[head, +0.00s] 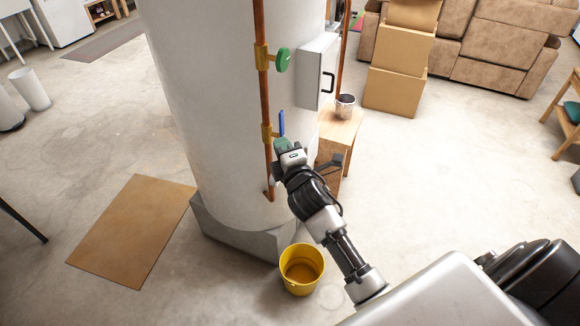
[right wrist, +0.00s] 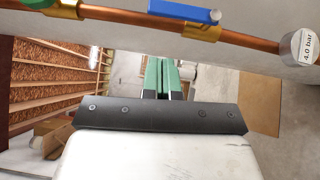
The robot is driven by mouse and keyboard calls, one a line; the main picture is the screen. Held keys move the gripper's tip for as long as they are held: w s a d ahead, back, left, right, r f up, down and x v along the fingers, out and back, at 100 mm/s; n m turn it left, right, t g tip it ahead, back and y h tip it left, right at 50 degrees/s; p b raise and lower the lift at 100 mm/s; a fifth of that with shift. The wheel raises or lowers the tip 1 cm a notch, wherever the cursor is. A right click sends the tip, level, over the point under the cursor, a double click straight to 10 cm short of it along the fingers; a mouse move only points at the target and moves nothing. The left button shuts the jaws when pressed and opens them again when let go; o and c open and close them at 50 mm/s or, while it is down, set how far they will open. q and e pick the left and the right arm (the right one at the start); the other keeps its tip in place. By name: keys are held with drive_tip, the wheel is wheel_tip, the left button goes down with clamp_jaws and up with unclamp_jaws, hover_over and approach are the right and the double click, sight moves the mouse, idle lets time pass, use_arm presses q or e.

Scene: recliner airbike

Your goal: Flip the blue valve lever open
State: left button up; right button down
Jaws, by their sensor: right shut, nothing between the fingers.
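The blue valve lever (head: 282,123) stands upright beside the copper pipe (head: 265,90), roughly parallel to it, on a brass valve body (head: 267,133). In the right wrist view the blue lever (right wrist: 184,12) lies along the pipe at the top edge, over its brass body (right wrist: 201,33). My right gripper (head: 281,145) is just below the lever in the head view. Its green fingers (right wrist: 164,62) are together and empty, pointing toward the pipe. A gap to the lever shows in the wrist view; whether the fingertips touch anything I cannot tell. My left gripper is not in view.
A green round valve handle (head: 282,59) sits higher on the pipe. A grey wall box (head: 316,70) is to its right. A gauge reading 4.0 bar (right wrist: 304,46) is on the pipe. A wooden stand (head: 340,134) and a yellow bucket (head: 301,270) are near the white tank (head: 205,100).

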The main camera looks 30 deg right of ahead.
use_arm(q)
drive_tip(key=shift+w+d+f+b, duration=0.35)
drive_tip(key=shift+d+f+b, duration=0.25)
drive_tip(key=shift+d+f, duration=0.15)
use_arm(e)
drive_tip(key=s+a, duration=0.1)
drive_tip(key=s, duration=0.5)
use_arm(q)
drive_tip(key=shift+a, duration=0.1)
use_arm(e)
drive_tip(key=shift+s+r, duration=0.1)
